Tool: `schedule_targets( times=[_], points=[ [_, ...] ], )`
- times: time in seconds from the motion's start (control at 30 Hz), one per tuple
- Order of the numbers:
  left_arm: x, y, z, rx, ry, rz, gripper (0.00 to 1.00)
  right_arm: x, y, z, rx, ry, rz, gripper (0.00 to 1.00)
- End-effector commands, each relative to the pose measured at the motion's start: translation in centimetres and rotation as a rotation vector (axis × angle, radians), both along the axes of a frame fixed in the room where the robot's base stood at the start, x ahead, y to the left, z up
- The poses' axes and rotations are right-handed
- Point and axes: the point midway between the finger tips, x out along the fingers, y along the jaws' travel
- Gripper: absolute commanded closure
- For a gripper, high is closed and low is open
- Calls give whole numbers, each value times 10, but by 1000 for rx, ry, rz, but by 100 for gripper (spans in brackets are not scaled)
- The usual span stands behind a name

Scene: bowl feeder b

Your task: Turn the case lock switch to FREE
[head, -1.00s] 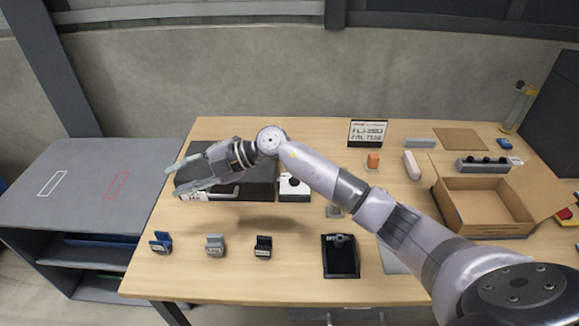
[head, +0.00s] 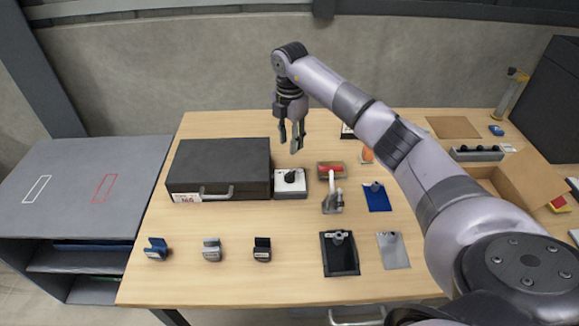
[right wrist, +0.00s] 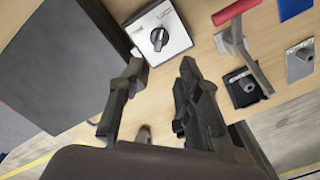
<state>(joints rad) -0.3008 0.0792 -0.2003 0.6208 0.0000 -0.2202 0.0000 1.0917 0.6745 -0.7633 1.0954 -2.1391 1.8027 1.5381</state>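The case lock switch is a white box with a black rotary knob (head: 291,177), standing against the right side of the dark case (head: 219,166) on the table. In the right wrist view the switch (right wrist: 177,46) shows its knob turned diagonally; its lettering is too small to read. My right gripper (head: 291,147) points down above and behind the switch, apart from it. It is open and empty, with its fingers (right wrist: 158,98) spread in the right wrist view. My left gripper is not in view.
A toggle clamp with a red handle (head: 331,170) stands close right of the switch. A blue plate (head: 377,197), a black tray (head: 340,262) and a grey plate (head: 393,251) lie nearer the front. Several small holders stand front left. An open cardboard box (head: 530,170) is at right.

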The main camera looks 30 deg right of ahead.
Motion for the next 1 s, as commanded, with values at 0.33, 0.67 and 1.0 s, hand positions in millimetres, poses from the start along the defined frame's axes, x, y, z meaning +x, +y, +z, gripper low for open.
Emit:
schedule_targets(
  times=[0.33, 0.67, 1.0],
  points=[
    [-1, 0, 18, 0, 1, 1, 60, -1, 1, -75, 3, 4, 0, 68],
    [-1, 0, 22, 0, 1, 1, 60, 0, 1, -114, 3, -1, 2, 68],
    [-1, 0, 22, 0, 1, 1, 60, 0, 1, -117, 2, -1, 3, 70]
  ],
)
